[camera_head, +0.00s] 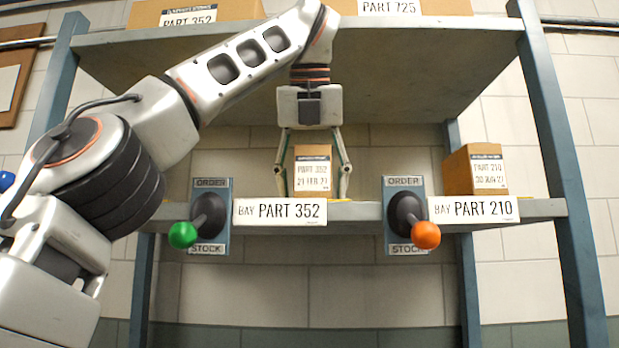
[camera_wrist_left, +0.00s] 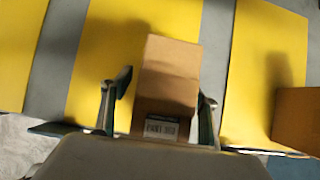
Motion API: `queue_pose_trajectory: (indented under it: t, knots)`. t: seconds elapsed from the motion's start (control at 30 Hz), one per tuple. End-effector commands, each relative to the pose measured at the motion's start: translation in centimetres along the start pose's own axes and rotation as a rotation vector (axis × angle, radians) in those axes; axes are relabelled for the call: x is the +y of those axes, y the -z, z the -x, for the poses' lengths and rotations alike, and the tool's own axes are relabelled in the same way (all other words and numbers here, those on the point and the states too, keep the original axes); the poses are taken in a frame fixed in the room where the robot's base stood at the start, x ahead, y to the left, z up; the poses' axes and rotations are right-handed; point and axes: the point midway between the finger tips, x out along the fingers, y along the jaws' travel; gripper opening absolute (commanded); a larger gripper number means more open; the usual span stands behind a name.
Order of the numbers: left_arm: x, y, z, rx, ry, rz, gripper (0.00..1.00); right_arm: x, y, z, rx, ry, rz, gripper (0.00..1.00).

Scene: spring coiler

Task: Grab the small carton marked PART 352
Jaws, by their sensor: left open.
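The small carton marked PART 352 (camera_head: 313,172) stands upright on the lower shelf above the bay label PART 352 (camera_head: 279,211). My left gripper (camera_head: 313,190) comes down from above, open, with one finger on each side of the carton. In the left wrist view the carton (camera_wrist_left: 168,75) lies between the two fingers of the left gripper (camera_wrist_left: 160,100). A small gap shows at its left; at its right the finger is close, and I cannot tell if it touches. My right gripper is not in view.
A carton marked PART 210 (camera_head: 474,170) stands at the right on the same shelf (camera_head: 370,211). Two levers with a green knob (camera_head: 183,235) and an orange knob (camera_head: 426,235) stick out in front. The upper shelf (camera_head: 420,65) holds larger cartons above my left gripper.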

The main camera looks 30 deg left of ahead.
Motion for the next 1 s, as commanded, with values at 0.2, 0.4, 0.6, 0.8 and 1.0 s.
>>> queue_pose_trajectory:
  t: [0.2,0.4,0.6,0.8,1.0]
  knots:
    - [-0.05,-0.1,-0.28,0.001,-0.002,0.002,0.6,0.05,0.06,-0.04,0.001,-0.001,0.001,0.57]
    - [-0.04,-0.1,-0.25,0.001,-0.001,0.002,0.31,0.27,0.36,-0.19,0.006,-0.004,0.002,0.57]
    - [0.0,-0.13,-0.16,-0.001,-0.001,0.002,0.01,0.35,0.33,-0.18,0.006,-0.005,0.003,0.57]
    - [0.0,-0.11,-0.13,-0.001,0.0,0.002,0.01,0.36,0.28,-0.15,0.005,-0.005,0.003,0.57]
    - [0.1,0.08,0.37,-0.002,0.002,-0.001,0.01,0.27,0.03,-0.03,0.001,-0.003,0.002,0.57]
